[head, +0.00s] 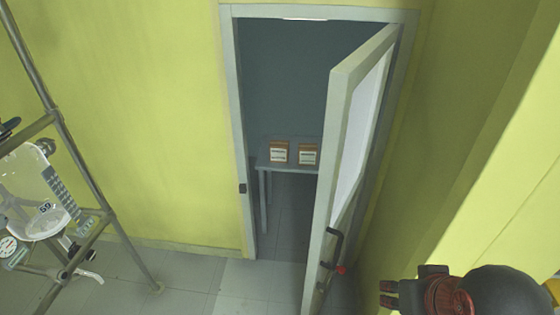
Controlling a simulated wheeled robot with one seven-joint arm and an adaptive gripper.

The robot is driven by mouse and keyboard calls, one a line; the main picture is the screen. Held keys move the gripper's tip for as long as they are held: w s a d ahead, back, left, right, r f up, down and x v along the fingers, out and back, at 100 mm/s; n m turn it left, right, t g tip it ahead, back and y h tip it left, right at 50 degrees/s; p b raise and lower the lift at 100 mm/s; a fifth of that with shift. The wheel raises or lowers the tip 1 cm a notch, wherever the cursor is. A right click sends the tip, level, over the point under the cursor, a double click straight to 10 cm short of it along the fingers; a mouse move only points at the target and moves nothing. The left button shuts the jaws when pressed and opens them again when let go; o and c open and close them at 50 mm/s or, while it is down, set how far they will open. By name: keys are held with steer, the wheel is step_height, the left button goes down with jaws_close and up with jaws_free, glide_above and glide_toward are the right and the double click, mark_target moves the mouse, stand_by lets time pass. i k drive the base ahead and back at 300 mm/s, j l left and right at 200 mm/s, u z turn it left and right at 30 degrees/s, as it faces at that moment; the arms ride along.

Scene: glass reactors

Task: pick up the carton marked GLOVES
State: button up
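Two small brown cartons with white labels stand side by side on a grey table (263,161) beyond the doorway. They are the left carton (278,152) and the right carton (308,154). The labels are too small to read, so I cannot tell which one is marked GLOVES. My arm shows at the lower right corner, with dark finger-like parts (388,294) at its left end. It is far from the cartons, on the near side of the doorway. Whether my gripper is open or shut cannot be made out.
A grey-framed door (340,130) stands partly open, swung toward me on the right side of the doorway; its dark handle (333,247) faces left. A metal frame with glass reactor equipment (45,205) stands at the left. Tiled floor (205,280) is clear before the opening.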

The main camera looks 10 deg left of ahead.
mark_target(278, 149)
steer(key=i+j+u, duration=0.1)
steer(key=j, duration=0.45)
steer(key=i+j, duration=0.1)
steer(key=j, duration=0.45)
steer(key=i+j+u, duration=0.35)
steer(key=i+j, duration=0.2)
steer(key=i+j+u, duration=0.3)
steer(key=i, duration=0.35)
steer(key=i+l+u, duration=0.2)
steer(key=i+l, duration=0.45)
